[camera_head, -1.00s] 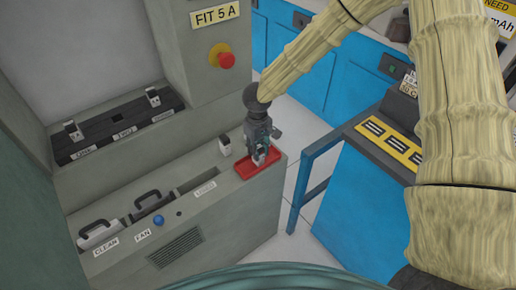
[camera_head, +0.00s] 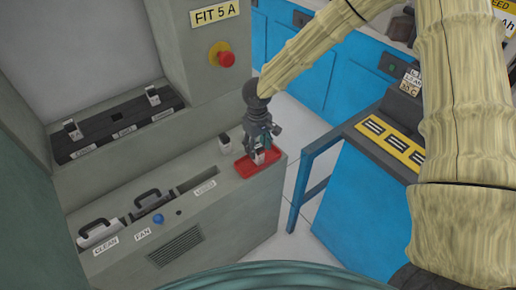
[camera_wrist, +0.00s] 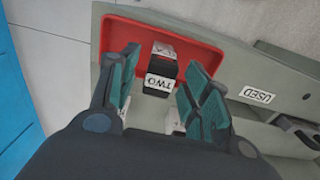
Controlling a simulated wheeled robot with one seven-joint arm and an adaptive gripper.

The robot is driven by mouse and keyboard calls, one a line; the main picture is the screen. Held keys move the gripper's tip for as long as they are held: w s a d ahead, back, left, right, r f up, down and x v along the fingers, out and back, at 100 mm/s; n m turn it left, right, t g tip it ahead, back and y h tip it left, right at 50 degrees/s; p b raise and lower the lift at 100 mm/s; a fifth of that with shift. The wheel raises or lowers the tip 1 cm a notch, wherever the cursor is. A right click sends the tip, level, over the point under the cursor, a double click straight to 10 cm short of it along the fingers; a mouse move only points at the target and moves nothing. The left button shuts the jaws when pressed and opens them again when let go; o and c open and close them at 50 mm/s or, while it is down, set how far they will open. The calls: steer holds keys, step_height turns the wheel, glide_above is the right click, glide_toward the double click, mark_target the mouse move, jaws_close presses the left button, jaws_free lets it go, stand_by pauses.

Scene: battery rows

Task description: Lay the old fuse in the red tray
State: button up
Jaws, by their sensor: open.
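The red tray (camera_head: 246,170) lies on top of the grey cabinet at its right end; its flat red floor also shows in the wrist view (camera_wrist: 122,36). A small dark fuse with a silver end and a white label reading "TWO" (camera_wrist: 160,72) is at the tray, between my fingers. In the head view its pale end (camera_head: 259,158) shows over the tray. My gripper (camera_wrist: 157,85) is open around the fuse, with a finger apart from it on each side. Whether the fuse rests fully on the tray floor is hard to tell.
A small upright pale-and-dark piece (camera_head: 225,143) stands left of the tray. A slot labelled "USED" (camera_head: 205,187) and black-handled items (camera_head: 98,232) are in the cabinet top. A red button (camera_head: 226,59) is on the wall panel. A blue bench (camera_head: 350,185) stands to the right.

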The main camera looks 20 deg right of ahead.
step_height(320, 180, up, 11)
stand_by(0.4)
